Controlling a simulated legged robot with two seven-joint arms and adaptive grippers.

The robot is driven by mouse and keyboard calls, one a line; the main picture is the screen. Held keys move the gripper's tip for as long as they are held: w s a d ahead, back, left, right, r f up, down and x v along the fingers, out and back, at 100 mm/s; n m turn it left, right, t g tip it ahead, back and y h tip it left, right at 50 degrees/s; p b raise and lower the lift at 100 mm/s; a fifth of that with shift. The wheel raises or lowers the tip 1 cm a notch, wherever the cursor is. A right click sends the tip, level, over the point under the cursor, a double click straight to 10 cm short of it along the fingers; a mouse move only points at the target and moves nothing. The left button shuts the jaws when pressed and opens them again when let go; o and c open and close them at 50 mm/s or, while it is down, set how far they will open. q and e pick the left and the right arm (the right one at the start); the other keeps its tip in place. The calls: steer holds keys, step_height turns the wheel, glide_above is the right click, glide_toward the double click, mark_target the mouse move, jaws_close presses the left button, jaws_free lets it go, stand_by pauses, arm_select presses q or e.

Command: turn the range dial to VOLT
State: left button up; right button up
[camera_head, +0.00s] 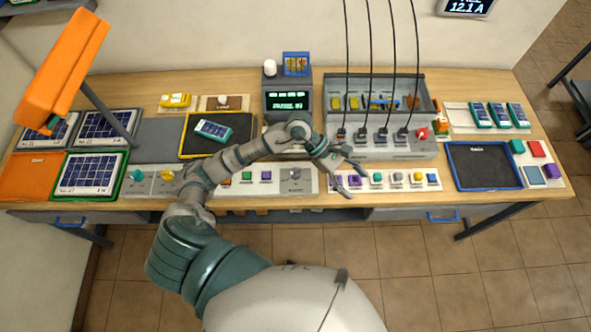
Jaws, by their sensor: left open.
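A light grey panel (307,186) at the front middle of the bench carries a round grey dial (295,174). Its lettering is too small to read, so I cannot tell its setting or be sure that it is the range dial. My left gripper (353,181) is open and empty, to the right of this panel, over the left end of a strip of coloured buttons (390,179). It is apart from the dial. My left forearm crosses the bench behind the panel. My right gripper is not in view.
A meter with a green display (288,103) stands behind my forearm. Several black cables hang to a grey socket unit (385,148). A teal knob (138,175) and a yellow knob (167,175) sit at front left. A dark blue-rimmed tray (484,187) lies at right.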

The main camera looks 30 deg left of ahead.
arm_select(q)
steer(key=w+a+f+m+y, duration=0.25)
steer(key=a+y, duration=0.45)
steer(key=a, duration=0.5)
steer(key=y, duration=0.4)
glide_above(296, 170)
step_height(296, 170, down, 17)
steer(key=shift+r+p, duration=0.1)
steer(key=shift+p, duration=1.1)
steer(key=shift+s, duration=0.1)
steer(key=c, duration=1.1)
